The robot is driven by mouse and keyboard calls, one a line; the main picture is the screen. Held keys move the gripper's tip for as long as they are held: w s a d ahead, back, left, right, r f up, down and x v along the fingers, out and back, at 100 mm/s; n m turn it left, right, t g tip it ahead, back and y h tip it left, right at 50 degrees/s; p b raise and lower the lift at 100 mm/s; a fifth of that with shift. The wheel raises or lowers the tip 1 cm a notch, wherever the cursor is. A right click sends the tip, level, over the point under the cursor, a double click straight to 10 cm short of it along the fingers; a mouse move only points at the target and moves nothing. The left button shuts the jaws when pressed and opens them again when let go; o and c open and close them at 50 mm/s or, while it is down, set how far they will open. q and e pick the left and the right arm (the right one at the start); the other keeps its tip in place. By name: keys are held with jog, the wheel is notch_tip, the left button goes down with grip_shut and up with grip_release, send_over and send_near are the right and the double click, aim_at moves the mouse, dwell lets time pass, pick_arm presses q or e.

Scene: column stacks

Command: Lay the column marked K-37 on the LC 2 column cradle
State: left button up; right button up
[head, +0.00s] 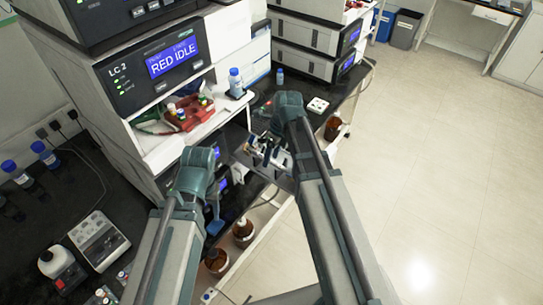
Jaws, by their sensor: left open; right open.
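The LC 2 stack (150,75) stands at the left, its screen reading "RED IDLE". In its open bay is a red holder (183,113) with small coloured pieces; it looks like the column cradle, but I cannot be sure. My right gripper (262,152) is open over a small grey tray (270,172) beside the stack, close to small pale and dark pieces. I cannot tell whether it touches them. My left gripper (214,207) is open, low in front of the stack, mostly hidden by its wrist. No K-37 mark is readable.
A blue-capped bottle (236,83) stands on the bay's shelf edge. Brown bottles (243,233) stand low by the bench. A second instrument stack (310,45) is behind. A grey device (98,240) lies on the dark bench at left. The floor at right is clear.

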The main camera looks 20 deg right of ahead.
notch_tip(320, 180, up, 14)
jog(key=d+p, duration=0.2)
jog(key=p, duration=1.1)
jog(key=shift+s+d+f, duration=0.2)
jog(key=shift+d, duration=0.15)
jog(key=shift+f, duration=0.15)
jog(key=s+a+f+n+h+b, duration=0.1)
jog(key=s+a+f+n+b, duration=0.6)
jog(key=n, duration=0.9)
jog(key=s+a+f+n+h+b, duration=0.2)
jog(key=s+a+f+n+b, duration=0.5)
jog(key=n, duration=0.9)
notch_tip(320, 180, down, 4)
jog(key=b, duration=0.3)
jog(key=shift+s+g, duration=0.3)
jog(key=shift+r, duration=0.1)
